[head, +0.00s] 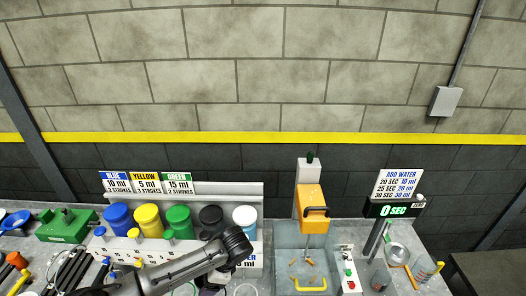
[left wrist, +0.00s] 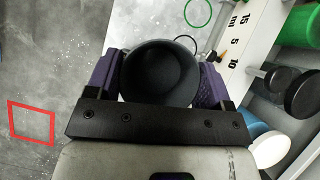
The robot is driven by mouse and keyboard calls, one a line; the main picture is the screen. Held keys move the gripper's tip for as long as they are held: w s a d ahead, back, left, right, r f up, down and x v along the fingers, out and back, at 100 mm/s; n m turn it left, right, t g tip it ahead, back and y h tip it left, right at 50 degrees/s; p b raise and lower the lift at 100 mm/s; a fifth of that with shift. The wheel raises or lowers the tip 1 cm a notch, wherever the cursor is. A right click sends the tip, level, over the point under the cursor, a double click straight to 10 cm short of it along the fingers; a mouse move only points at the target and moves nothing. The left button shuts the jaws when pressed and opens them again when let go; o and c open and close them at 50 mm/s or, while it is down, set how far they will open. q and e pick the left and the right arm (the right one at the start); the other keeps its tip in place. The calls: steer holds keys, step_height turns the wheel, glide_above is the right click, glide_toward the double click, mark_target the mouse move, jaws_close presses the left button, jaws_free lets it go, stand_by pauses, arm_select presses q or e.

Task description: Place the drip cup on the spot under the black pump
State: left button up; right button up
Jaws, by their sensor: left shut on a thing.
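My left gripper (left wrist: 160,78) has purple finger pads shut on a dark round cup (left wrist: 160,72), the drip cup, seen from above between them. Just beyond the cup is a thin black ring (left wrist: 187,39) on the table, partly hidden by the cup. It appears to be the spot under the black pump. The black pump's dark container (head: 211,216) stands between the green and white ones in the head view. My left arm reaches in front of this row, and the gripper is mostly hidden there. Cup height above the table cannot be told. My right gripper is not in view.
A green ring (left wrist: 198,12) lies farther along the table. The pump rack's white front (left wrist: 236,45) is close on the right in the wrist view. A red square outline (left wrist: 31,122) marks bare table on the left. A grey basin (head: 282,265) stands right of the rack.

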arm_select(q)
steer(key=s+a+r+n+g+h+p, duration=0.2)
steer(key=s+r+n, duration=0.6)
steer(key=r, duration=0.4)
steer(key=s+a+r+n+g+h+p, duration=0.2)
steer(key=s+r+n+p, duration=0.5)
steer(key=r, duration=0.5)
steer(key=shift+s+r+n+g+h, duration=0.25)
steer(key=shift+s+n+g+h, duration=0.35)
steer(key=shift+s+h, duration=0.6)
steer(key=shift+a, duration=0.15)
